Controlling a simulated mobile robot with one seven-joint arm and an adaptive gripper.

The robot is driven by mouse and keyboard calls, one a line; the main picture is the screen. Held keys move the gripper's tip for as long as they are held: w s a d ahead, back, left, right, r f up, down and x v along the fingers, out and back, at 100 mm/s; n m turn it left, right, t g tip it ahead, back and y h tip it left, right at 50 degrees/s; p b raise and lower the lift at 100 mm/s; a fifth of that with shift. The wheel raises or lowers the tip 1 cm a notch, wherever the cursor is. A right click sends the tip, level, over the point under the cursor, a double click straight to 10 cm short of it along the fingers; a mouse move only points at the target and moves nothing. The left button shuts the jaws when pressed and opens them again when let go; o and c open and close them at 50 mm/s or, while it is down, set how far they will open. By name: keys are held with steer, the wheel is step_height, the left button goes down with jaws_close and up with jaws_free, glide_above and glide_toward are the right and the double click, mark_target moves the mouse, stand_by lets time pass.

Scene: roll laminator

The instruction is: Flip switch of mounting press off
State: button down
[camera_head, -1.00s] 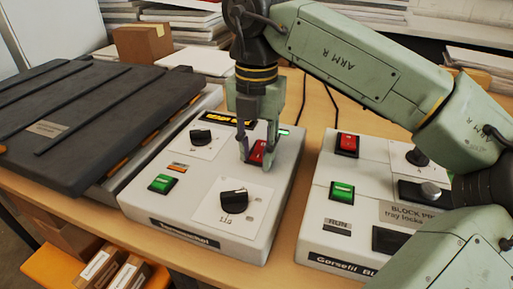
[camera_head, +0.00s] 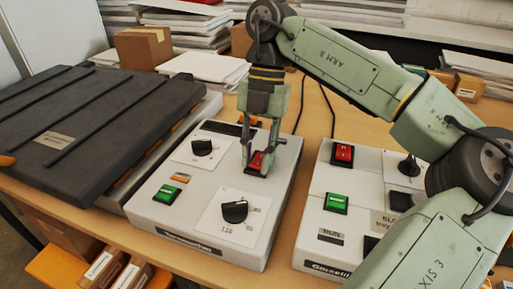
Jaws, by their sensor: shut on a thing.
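The white control box (camera_head: 190,215) in front of the dark ribbed platen (camera_head: 85,125) seems to be the mounting press; its front label is not clearly readable. Its red rocker switch (camera_head: 257,159) sits at the box's upper right. My gripper (camera_head: 256,171) points down over this switch, its fingers on either side of it and partly hiding it. The fingers are shut on the red switch. The display (camera_head: 222,128) at the back of the box is dark. A green switch (camera_head: 167,194) and two black knobs (camera_head: 234,211) are on the same box.
A second white box (camera_head: 323,225) stands to the right, with its own red switch (camera_head: 343,154) and green switch (camera_head: 336,202). My arm passes over its right side. Cardboard boxes and paper stacks (camera_head: 205,68) line the back. A narrow table strip separates the two machines.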

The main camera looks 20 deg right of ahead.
steer(key=c, duration=1.3)
jaws_free()
steer(key=v, duration=0.7)
steer(key=shift+w+r, duration=0.1)
steer(key=shift+r, duration=0.15)
